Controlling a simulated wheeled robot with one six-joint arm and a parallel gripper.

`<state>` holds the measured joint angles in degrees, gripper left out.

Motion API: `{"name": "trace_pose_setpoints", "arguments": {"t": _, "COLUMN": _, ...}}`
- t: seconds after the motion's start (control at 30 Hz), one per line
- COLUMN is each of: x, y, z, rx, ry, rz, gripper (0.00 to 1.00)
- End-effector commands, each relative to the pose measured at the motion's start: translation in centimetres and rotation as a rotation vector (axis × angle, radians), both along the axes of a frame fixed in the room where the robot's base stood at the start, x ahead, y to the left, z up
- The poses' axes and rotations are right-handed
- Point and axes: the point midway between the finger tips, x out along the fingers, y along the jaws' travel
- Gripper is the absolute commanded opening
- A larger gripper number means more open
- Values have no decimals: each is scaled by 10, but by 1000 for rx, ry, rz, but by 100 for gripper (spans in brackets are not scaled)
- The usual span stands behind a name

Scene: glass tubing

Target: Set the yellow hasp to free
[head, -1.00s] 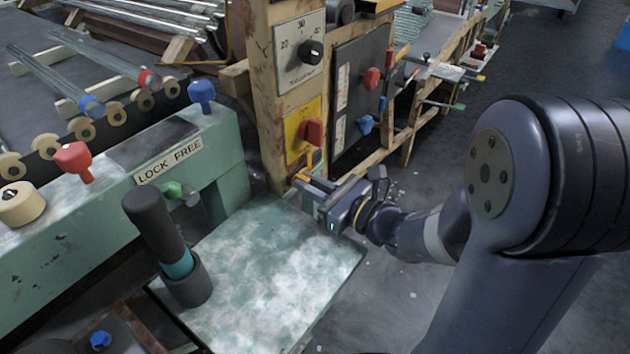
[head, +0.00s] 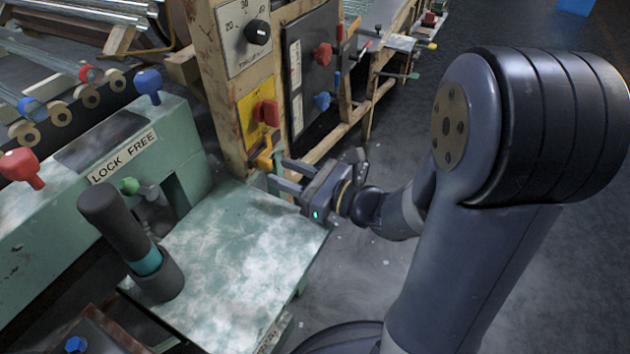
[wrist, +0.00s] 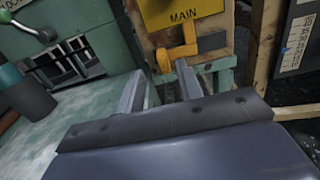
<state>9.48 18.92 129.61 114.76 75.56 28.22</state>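The yellow hasp (head: 264,160) is on the wooden post, low down and under a yellow panel with a red knob. In the wrist view the hasp (wrist: 180,52) is a bent orange-yellow piece under the MAIN plate, just beyond my fingertips. My gripper (head: 278,172) is in front of the hasp, over the far right corner of the green table. In the wrist view my gripper (wrist: 160,76) has its two fingers apart with nothing between them. I cannot tell whether a finger touches the hasp. The LOCK FREE label (head: 122,158) is on the green machine at left.
A green-knobbed lever (head: 130,186) sits under the label. A dark cylinder (head: 115,225) stands in a cup on the green table (head: 240,270). A red knob (head: 266,113) is above the hasp. A dark panel (head: 312,75) with red and blue knobs is right of the post.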

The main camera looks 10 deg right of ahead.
Motion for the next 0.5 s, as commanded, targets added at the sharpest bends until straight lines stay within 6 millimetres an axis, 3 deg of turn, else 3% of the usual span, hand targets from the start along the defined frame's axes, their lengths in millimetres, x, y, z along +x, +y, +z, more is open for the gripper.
{"name": "trace_pose_setpoints", "arguments": {"t": 0.2, "x": -19, "y": -26, "z": 1, "rx": 1, "ry": 2, "rz": -5, "gripper": 35}}
{"name": "trace_pose_setpoints", "arguments": {"t": 0.5, "x": -38, "y": -50, "z": 0, "rx": 1, "ry": 1, "rz": -2, "gripper": 35}}
